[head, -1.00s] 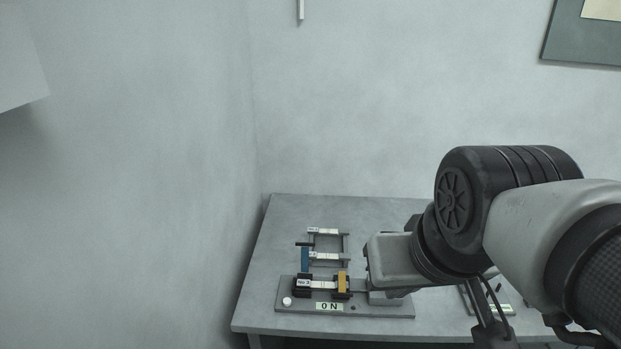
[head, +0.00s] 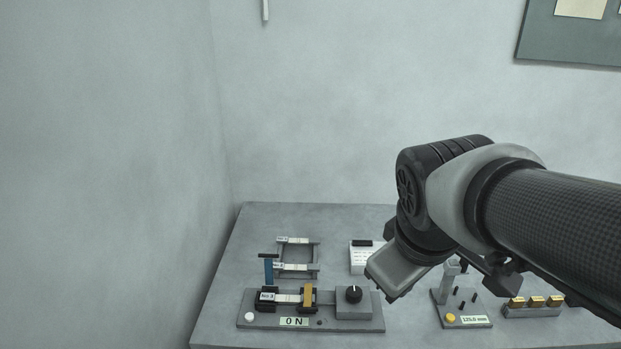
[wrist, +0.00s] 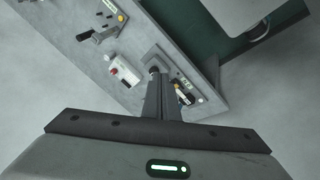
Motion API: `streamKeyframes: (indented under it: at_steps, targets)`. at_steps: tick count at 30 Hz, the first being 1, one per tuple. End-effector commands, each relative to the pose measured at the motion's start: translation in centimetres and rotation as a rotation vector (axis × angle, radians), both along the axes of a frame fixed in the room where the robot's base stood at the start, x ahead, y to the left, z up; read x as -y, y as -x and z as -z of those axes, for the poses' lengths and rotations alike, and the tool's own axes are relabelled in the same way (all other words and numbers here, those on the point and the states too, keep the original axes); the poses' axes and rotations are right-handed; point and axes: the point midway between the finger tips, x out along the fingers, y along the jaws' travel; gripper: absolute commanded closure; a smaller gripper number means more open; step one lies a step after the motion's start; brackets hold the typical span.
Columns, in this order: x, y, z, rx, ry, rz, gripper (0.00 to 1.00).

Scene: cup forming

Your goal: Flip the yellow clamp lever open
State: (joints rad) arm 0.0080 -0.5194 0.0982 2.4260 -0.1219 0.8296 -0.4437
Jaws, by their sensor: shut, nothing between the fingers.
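The yellow clamp lever (head: 309,296) stands upright at the right end of a white-labelled specimen (head: 287,298) on a grey test fixture (head: 340,324). The fixture's display reads 0 N (head: 294,322). My gripper (wrist: 158,75) is shut and empty, its fingers together in the wrist view. In the head view its grey body is up and to the right of the lever, apart from it; the fingertips are hard to make out there.
A box with a black knob (head: 354,300) sits right of the lever. A rack with labelled strips (head: 297,254) and a blue post (head: 268,271) stand behind. A gauge stand with a yellow button (head: 450,318) and a block of brass pieces (head: 536,308) are on the right.

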Motion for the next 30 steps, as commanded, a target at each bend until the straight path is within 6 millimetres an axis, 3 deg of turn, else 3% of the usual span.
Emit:
streamKeyframes:
  at_steps: [1, 8, 12, 18, 24, 30]
  targets:
    - [-0.2, -1.0, 1.8, -0.035, 0.063, -0.108, 1.0]
    - [-2.8, -6.7, 9.2, -0.201, 0.391, -0.825, 1.0]
    - [-6.1, -9.9, 14.4, -0.268, 0.546, -1.324, 1.0]
    - [-11.3, -12.7, 21.3, -0.275, 0.69, -1.945, 1.0]
    - [-14.6, -13.6, 25.0, -0.229, 0.764, -2.29, 1.0]
    - [-15.3, -13.8, 25.7, -0.211, 0.785, -2.373, 1.0]
